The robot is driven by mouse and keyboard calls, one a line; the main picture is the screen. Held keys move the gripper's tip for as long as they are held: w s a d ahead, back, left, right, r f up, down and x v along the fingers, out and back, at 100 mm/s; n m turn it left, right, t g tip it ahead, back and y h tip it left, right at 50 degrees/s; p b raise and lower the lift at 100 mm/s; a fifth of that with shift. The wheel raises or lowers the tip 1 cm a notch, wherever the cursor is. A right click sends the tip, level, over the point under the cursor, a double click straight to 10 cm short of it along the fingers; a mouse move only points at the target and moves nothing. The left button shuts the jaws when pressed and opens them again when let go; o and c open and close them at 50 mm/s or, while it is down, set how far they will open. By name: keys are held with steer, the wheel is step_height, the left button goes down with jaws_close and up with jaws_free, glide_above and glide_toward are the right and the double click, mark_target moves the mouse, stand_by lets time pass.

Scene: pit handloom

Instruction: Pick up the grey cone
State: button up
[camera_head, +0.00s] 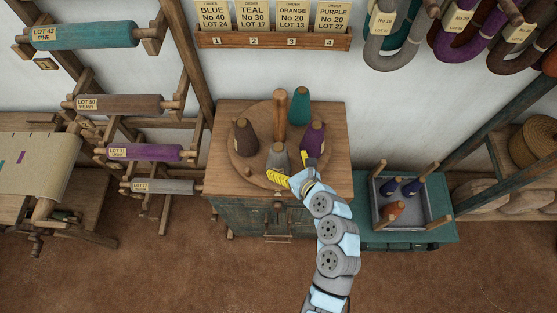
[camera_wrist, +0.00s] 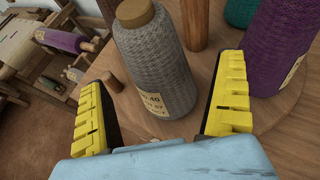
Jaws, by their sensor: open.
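The grey cone (camera_head: 279,157) stands upright on the round wooden board (camera_head: 240,164) on top of the cabinet, at the board's front. In the wrist view the grey cone (camera_wrist: 155,62) shows a wooden tip and a label reading 40, its other text partly unreadable. My gripper (camera_head: 291,178) is at the front edge of the board, close to the cone. It also shows in the wrist view (camera_wrist: 163,105), open, with yellow ridged fingers apart. The cone stands just ahead of the gap between them, and I cannot tell whether either finger touches it.
On the same board stand a brown cone (camera_head: 245,137), a teal cone (camera_head: 299,106), a purple cone (camera_head: 313,140) and a central wooden post (camera_head: 280,118). A short peg (camera_wrist: 113,82) is left of the grey cone. A tray (camera_head: 379,218) with small cones sits at right.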

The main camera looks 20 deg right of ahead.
steer(key=shift+w+a+f, duration=0.1)
steer(key=shift+w+a, duration=0.05)
steer(key=shift+w, duration=0.25)
steer(key=shift+w+a+f, duration=0.1)
steer(key=shift+w+a, duration=0.05)
steer(key=shift+w, duration=0.25)
steer(key=shift+p+x, duration=0.4)
steer(key=shift+x, duration=1.05)
steer(key=c, duration=1.3)
